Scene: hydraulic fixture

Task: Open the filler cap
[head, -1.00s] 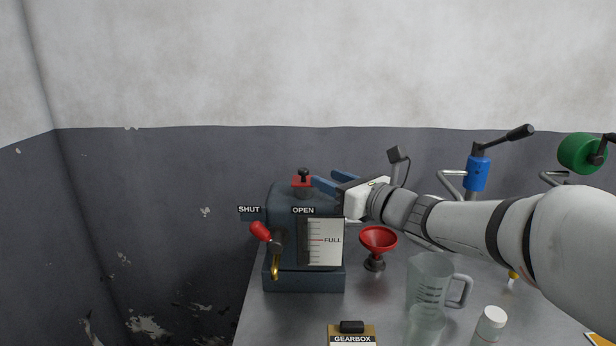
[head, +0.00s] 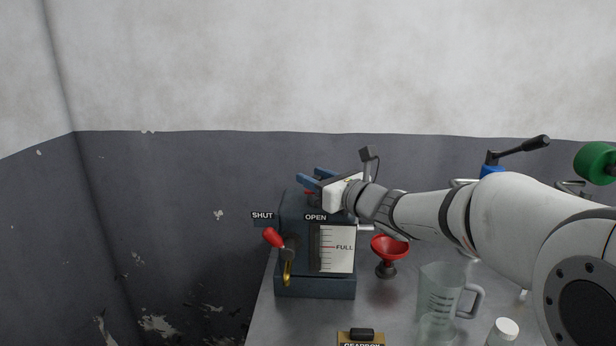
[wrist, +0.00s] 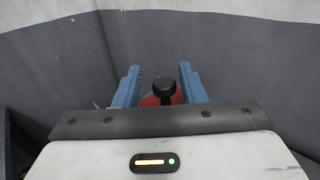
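The red filler cap with its black knob (wrist: 164,88) sits between my two blue fingers in the wrist view, with a gap on each side. My gripper (wrist: 160,76) is open around it; I see no finger touching the knob. In the head view my gripper (head: 310,178) is over the top of the dark blue tank (head: 290,212). There only a sliver of the red cap (head: 309,193) shows beneath the fingers, and the knob is hidden. The tank's front carries a FULL gauge (head: 336,247).
A red-handled lever (head: 273,237) is on the tank's left, by SHUT and OPEN labels. A red funnel (head: 388,247), a clear measuring jug (head: 440,295) and a white-capped bottle (head: 506,328) stand to the right on the metal bench.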

